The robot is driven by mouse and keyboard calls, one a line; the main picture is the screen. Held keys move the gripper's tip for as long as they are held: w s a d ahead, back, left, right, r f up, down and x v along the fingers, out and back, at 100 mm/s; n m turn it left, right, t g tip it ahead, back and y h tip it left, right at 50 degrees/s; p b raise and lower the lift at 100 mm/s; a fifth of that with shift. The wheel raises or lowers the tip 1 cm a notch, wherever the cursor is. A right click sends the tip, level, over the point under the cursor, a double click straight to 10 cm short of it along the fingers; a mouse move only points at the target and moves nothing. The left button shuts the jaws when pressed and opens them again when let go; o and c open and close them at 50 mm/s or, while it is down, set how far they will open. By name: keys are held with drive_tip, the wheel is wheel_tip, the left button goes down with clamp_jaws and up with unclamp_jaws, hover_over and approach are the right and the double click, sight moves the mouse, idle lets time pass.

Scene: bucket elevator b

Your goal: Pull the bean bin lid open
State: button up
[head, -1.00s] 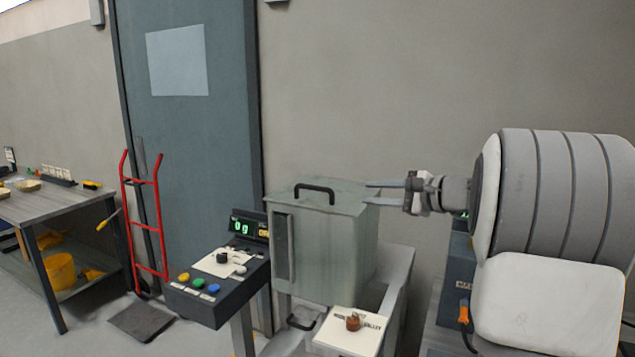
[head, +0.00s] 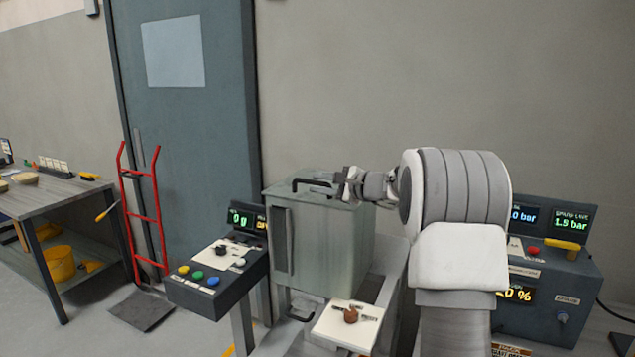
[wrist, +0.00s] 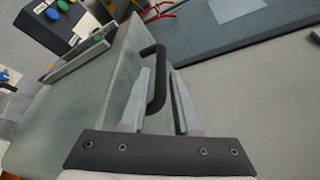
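The bean bin (head: 335,245) is a greenish-grey box with a flat lid (head: 290,192) on top, and the lid looks shut. A black bar handle (head: 297,182) stands on the lid. My gripper (head: 323,184) is level with the handle at its right side. In the wrist view, my gripper (wrist: 159,72) is open, with its two fingers apart. The handle (wrist: 157,80) shows between the fingers, with a gap on the right; I cannot tell whether the left finger touches it.
A control box (head: 215,275) with coloured buttons stands left of the bin. A white panel with a brown knob (head: 350,315) sits at the bin's front. A machine with displays (head: 545,275) is at right. The wall (head: 400,80) is close behind.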

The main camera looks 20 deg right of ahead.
drive_tip(key=shift+w+a+f, duration=0.1)
drive_tip(key=shift+w+a, duration=0.1)
drive_tip(key=shift+w, duration=0.25)
clamp_jaws()
idle(1.2)
